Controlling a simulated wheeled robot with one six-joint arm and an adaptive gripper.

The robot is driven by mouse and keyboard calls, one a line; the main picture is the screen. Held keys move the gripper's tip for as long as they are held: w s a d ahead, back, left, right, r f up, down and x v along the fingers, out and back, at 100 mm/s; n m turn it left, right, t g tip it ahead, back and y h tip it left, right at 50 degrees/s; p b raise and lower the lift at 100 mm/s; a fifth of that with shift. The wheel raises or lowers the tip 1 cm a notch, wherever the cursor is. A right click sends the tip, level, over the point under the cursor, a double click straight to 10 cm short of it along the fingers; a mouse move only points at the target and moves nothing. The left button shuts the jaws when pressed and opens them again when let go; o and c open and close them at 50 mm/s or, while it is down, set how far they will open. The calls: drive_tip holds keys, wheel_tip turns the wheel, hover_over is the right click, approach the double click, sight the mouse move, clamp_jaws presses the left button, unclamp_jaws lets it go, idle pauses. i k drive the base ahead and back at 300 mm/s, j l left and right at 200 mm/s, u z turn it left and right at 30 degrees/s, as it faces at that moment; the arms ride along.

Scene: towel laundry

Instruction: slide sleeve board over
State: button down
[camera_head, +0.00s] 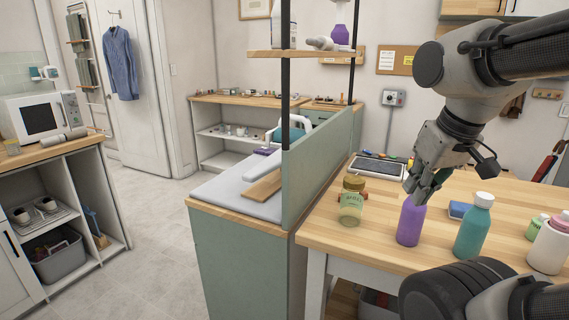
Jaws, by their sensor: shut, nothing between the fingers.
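A narrow white padded board (267,166), which looks like the sleeve board, lies on the grey pad (222,190) of the counter left of the green partition. A flat wooden piece (262,187) lies beside it, and the partition hides the right ends of both. My gripper (418,198) is on the other side of the partition, over the wooden table at right. Its fingers are shut and empty, pointing down at the top of a purple bottle (410,222); I cannot tell whether they touch it.
The green partition (318,160) with black posts and a shelf (300,52) stands between counter and table. A labelled jar (351,202), a teal bottle (474,228), white bottles (548,246) and a dark-topped tray (378,168) stand on the table (345,238). The floor at left is clear.

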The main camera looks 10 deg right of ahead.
sight(261, 191)
drive_tip(key=i+j+z, duration=0.25)
drive_tip(key=j, duration=0.3)
drive_tip(key=i+j+z, duration=0.25)
drive_tip(key=j, duration=0.35)
drive_tip(key=j+z, duration=0.3)
drive_tip(key=j, duration=0.3)
drive_tip(key=j+z, duration=0.25)
drive_tip(key=j, duration=0.4)
drive_tip(key=i+j+z, duration=0.1)
drive_tip(key=j, duration=0.35)
drive_tip(key=i+j+z, duration=0.15)
drive_tip(key=j, duration=0.25)
drive_tip(key=j+z, duration=0.1)
drive_tip(key=j, duration=0.35)
